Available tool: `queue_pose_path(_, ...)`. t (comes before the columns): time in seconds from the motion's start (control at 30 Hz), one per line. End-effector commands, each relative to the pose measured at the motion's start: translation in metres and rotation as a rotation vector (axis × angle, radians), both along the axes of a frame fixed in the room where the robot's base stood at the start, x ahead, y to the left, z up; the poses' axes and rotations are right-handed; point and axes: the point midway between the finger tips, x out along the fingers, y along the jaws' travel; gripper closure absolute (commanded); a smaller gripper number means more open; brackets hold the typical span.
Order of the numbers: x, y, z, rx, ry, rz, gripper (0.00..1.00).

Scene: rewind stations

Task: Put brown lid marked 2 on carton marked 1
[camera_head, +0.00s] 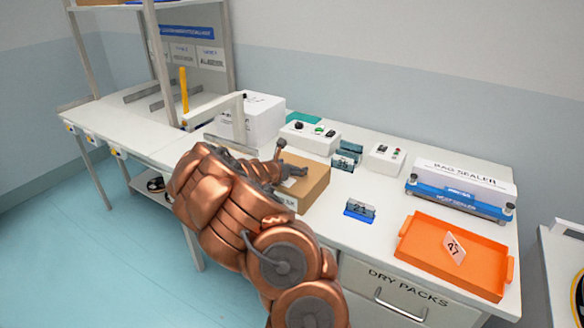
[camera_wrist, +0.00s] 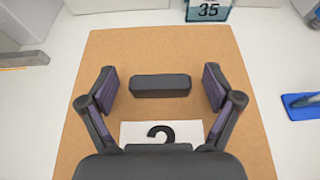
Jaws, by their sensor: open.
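The brown lid (camera_wrist: 100,65) fills the middle of the wrist view, with a dark bar handle (camera_wrist: 160,86) and a white label (camera_wrist: 190,130) showing a 2, partly hidden by my gripper. My gripper (camera_wrist: 160,82) is open, one finger on each side of the handle, with gaps between. In the head view a brown box-like shape (camera_head: 314,187) shows on the bench under my gripper (camera_head: 284,168); my arm hides much of it. A white box (camera_head: 265,118) stands behind it to the left; I cannot read a 1 on any carton.
A stand marked 35 (camera_head: 347,154), a blue-based stand marked 21 (camera_head: 360,209) and a white control box (camera_head: 385,158) are close by on the right. An orange tray (camera_head: 480,277) and a bag sealer (camera_head: 462,190) are further right. Bare bench lies between them.

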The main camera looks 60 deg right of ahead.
Motion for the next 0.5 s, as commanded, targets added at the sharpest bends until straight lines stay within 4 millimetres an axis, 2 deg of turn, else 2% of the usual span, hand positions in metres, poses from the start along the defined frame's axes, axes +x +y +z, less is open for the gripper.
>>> queue_pose_path(0.27, 0.0, 0.003, 0.001, 0.0, 0.001, 0.0, 0.1)
queue_pose_path(0.5, 0.0, 0.027, 0.013, -0.004, -0.001, 0.002, 0.1)
